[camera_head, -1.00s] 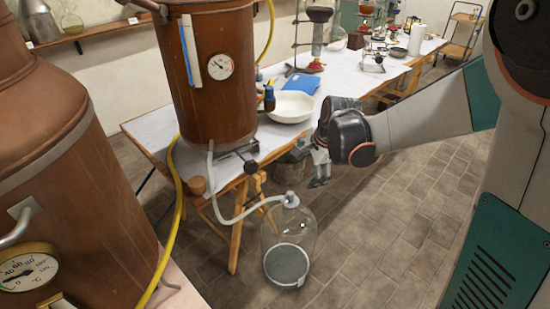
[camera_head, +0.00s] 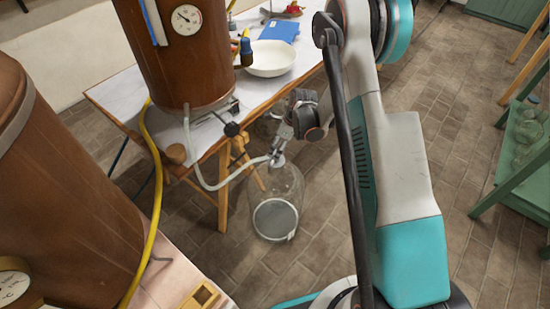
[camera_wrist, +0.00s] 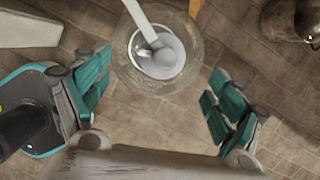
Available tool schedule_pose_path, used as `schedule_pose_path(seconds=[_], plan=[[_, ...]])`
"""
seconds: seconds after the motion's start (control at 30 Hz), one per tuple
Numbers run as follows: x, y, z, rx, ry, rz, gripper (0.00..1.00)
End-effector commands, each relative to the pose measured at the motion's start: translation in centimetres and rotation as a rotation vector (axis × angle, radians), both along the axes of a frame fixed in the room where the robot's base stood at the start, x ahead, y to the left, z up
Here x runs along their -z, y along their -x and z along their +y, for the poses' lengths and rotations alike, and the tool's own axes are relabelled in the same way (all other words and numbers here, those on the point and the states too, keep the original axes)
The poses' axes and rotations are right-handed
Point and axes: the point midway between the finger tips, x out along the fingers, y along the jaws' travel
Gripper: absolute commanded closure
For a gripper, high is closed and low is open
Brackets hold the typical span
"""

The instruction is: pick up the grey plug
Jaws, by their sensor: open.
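The grey plug (camera_head: 277,160) sits in the neck of a clear glass jar (camera_head: 268,205) on the floor beside the table. A pale hose (camera_head: 222,184) runs from the plug to the copper boiler. In the wrist view the plug (camera_wrist: 170,56) is near the top middle, with the hose (camera_wrist: 137,14) coming in from above. My gripper (camera_head: 282,143) is just above the plug in the head view. In the wrist view its teal-padded fingers (camera_wrist: 160,66) are spread wide with the jar and plug between and beyond them. Nothing is held.
The copper boiler (camera_head: 190,65) stands on the white-topped table (camera_head: 112,95), with a white bowl (camera_head: 270,60) and a blue book (camera_head: 280,30). A wooden trestle leg (camera_head: 223,190) stands close left of the jar. A dark metal pot (camera_wrist: 285,22) shows top right.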

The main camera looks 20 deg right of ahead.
Motion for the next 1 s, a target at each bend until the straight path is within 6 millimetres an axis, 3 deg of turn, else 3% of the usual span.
schedule_pose_path(seconds=[0.1, 0.3, 0.63, 1.0], plan=[[2.6, -0.5, 0.5, -0.002, 0.0, 0.0, 0.13], [5.7, -1.1, 1.3, -0.002, 0.0, 0.0, 0.13], [7.6, -1.6, 1.6, -0.003, 0.001, -0.001, 0.13], [11.9, -2.7, 1.9, -0.003, 0.001, -0.001, 0.13]])
